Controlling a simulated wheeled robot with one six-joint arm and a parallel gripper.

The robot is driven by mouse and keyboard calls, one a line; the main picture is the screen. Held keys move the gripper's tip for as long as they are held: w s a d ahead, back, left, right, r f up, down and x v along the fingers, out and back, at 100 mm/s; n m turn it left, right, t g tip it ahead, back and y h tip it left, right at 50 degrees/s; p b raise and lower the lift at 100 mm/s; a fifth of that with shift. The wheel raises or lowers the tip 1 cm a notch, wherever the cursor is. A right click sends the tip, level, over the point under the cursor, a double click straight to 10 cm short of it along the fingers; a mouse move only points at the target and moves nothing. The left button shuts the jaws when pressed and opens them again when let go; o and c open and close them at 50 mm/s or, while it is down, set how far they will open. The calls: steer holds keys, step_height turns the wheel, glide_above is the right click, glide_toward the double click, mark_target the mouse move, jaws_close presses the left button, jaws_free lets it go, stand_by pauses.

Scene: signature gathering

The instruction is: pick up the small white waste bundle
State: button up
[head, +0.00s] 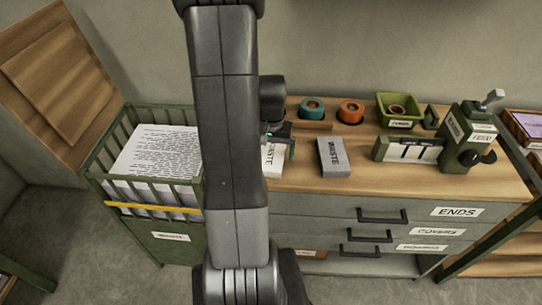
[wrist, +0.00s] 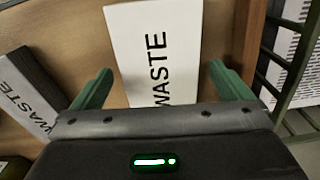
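The small white waste bundle (head: 272,160) lies on the wooden counter top (head: 400,178), partly hidden behind my arm in the head view. In the wrist view, its white top (wrist: 152,40) with the word WASTE fills the middle. My gripper (wrist: 160,70) is open, with one green finger on each side of the bundle and a visible gap on both sides. In the head view my gripper (head: 279,142) is over the bundle. I cannot tell the height between them. A grey bundle (head: 333,170), also marked WASTE, lies to the right; it shows at the wrist view's left (wrist: 28,92).
A green slatted bin (head: 190,185) with stacked printed sheets (head: 155,150) stands left of the counter. Teal (head: 312,107) and orange (head: 350,110) tape rolls, a green tray (head: 385,108) and a green clamp device (head: 465,140) stand on the counter's back and right.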

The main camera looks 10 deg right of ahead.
steer(key=c, duration=1.1)
